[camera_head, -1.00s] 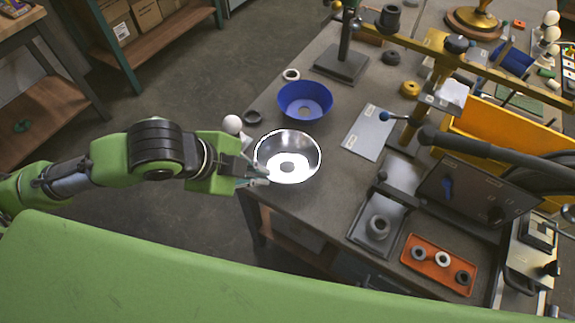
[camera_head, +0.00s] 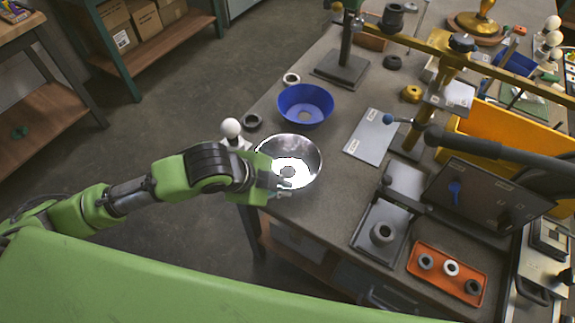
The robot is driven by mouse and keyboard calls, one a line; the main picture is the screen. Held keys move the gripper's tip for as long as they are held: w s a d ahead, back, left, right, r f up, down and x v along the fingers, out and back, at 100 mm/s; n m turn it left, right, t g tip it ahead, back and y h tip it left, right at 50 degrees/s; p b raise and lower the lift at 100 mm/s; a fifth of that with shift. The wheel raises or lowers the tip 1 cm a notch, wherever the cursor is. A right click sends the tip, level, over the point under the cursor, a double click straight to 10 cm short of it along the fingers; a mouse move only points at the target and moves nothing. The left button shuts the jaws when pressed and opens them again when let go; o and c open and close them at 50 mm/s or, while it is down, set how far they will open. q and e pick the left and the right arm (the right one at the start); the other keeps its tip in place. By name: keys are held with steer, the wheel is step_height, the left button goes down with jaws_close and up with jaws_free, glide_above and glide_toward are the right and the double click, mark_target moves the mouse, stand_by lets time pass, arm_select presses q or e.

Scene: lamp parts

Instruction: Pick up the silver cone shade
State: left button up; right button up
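The silver cone shade (camera_head: 304,158) is a shiny bowl-like shape, open side up, near the left edge of the grey workbench. A hole shows in its bottom. My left gripper (camera_head: 282,185) reaches in from the left, and its fingers overlap the lower left rim of the shade in the head view. The fingertips are small and blend with the bright metal, so I cannot tell whether they are open or touch the rim. My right gripper is not in view.
A blue bowl-shaped shade (camera_head: 305,105) sits just behind the silver one. A white bulb (camera_head: 231,128) stands at the bench's left edge beside my wrist. A grey plate (camera_head: 369,138) and an orange tray (camera_head: 447,274) lie to the right. Bare bench surrounds the shade's right side.

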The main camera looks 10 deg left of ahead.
arm_select(q)
steer(key=shift+w+d+f, duration=0.1)
steer(key=shift+d+f, duration=0.05)
steer(key=shift+f, duration=0.1)
jaws_close()
steer(key=shift+r, duration=0.1)
